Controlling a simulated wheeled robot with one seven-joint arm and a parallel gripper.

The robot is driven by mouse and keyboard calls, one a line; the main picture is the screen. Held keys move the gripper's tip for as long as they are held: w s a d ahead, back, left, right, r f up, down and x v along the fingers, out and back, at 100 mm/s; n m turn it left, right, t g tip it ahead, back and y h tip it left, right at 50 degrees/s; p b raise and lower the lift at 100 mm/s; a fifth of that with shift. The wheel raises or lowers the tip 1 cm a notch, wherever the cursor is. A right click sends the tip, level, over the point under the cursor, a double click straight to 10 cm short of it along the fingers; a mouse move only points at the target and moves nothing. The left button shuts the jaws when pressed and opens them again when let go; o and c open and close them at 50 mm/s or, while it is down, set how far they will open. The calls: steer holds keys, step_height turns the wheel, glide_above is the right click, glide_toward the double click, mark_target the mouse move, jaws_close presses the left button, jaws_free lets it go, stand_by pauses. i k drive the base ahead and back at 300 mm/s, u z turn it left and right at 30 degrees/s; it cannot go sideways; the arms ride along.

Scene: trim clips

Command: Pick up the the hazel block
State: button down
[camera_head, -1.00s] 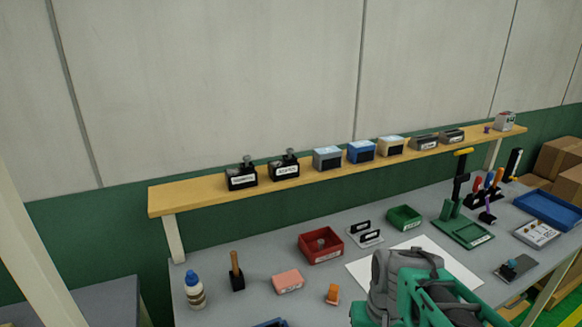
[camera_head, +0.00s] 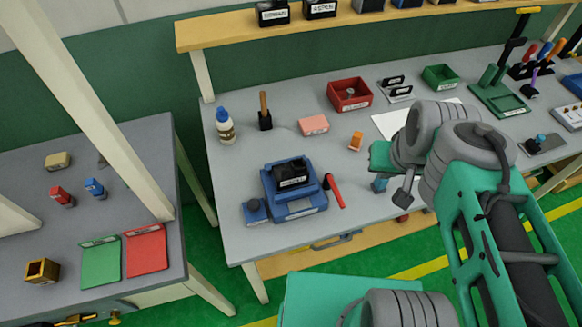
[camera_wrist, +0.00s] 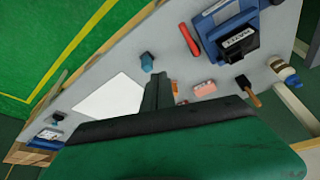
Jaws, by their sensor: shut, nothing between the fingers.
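A small tan block (camera_head: 57,161), the nearest match to hazel, lies on the grey side table at the left in the head view. It is not visible in the wrist view. My gripper (camera_wrist: 158,92) is shut and empty in the wrist view, above the main workbench. In the head view my arm reaches over the right part of that bench, far to the right of the tan block. The arm links make the fingertips hard to make out there.
The bench holds a blue fixture (camera_head: 294,189).

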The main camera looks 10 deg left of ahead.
mark_target(293, 173)
steer(key=u, duration=4.1)
steer(key=k, duration=0.4)
steer(key=z, duration=0.65)
